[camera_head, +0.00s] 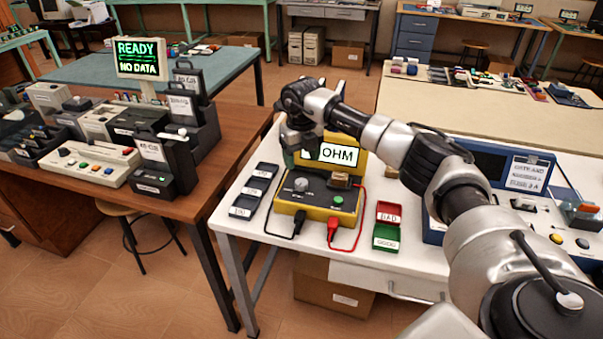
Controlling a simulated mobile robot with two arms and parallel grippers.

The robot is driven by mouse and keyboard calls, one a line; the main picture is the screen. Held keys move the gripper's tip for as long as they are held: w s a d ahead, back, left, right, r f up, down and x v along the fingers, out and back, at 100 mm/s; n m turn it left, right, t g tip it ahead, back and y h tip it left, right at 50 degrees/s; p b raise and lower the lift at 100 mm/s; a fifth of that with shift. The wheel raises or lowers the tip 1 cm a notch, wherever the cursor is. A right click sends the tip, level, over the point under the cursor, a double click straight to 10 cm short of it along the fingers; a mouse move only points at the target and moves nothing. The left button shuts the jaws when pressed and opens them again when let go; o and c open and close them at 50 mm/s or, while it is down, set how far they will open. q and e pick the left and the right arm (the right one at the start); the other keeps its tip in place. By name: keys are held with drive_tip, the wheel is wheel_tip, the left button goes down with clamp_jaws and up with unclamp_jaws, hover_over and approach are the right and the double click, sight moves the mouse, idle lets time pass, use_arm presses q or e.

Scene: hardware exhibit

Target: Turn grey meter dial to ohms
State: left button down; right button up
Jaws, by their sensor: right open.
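A yellow meter (315,216) with a dark top panel sits on the white table. Its raised yellow display (340,155) reads OHM. The round grey dial (301,184) is on the left of the panel; I cannot make out its exact pointing direction. My right arm reaches in from the right, over the display. My right gripper (297,152) is open, above and behind the dial, apart from it, and covers the display's left part. The fingertips are small and partly hidden. My left gripper is not in view.
Black and red probes (332,228) on leads lie in front of the meter. Small dark trays (254,191) stand at left, a red BAD tray (389,213) and a green GOOD tray (386,237) at right. A blue device (480,160) is beneath my forearm.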

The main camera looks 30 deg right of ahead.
drive_tip(key=shift+r, duration=1.5)
drive_tip(key=shift+f, duration=0.1)
